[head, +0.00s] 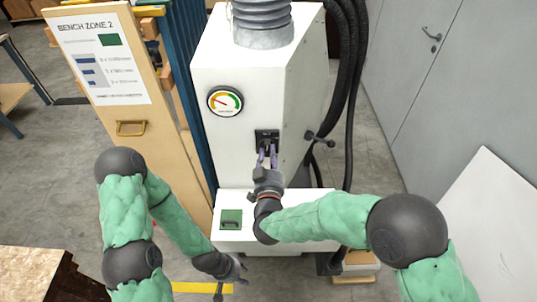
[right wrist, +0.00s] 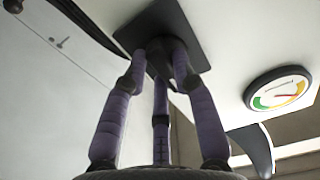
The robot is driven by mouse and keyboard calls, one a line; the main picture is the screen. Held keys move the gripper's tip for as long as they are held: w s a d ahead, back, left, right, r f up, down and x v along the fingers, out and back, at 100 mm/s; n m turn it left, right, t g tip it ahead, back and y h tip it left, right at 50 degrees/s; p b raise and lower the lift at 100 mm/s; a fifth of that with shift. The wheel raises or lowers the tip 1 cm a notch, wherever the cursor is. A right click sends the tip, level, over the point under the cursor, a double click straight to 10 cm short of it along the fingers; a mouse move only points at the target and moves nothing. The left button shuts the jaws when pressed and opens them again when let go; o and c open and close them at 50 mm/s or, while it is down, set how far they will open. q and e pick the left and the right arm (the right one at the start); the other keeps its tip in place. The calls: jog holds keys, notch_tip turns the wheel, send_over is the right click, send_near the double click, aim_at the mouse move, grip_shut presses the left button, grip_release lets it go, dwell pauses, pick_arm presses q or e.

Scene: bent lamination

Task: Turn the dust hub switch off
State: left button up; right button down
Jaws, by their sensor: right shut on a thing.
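The dust hub (head: 235,70) is a tall white cabinet in the middle of the head view. Its switch (head: 266,136) is a black plate on the front face, below and right of a round gauge. My right gripper (head: 267,153) is at the switch. In the right wrist view its purple fingers (right wrist: 160,60) are closed around a dark knob in front of the black plate (right wrist: 135,33). The fingers hide most of the knob, so I cannot read its position. My left gripper (head: 232,276) hangs low, with fingers apart, empty and away from the switch.
The gauge (head: 225,101) also shows in the right wrist view (right wrist: 282,90). A black-knobbed lever (head: 320,140) sticks out right of the switch, beside black hoses (head: 348,100). A wooden board with a "Bench Zone 2" sheet (head: 98,58) stands left.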

dwell(0.4)
jog(key=c, duration=1)
grip_release()
jog(key=shift+s, duration=0.15)
jog(key=s, duration=1.1)
jog(key=shift+s, duration=0.35)
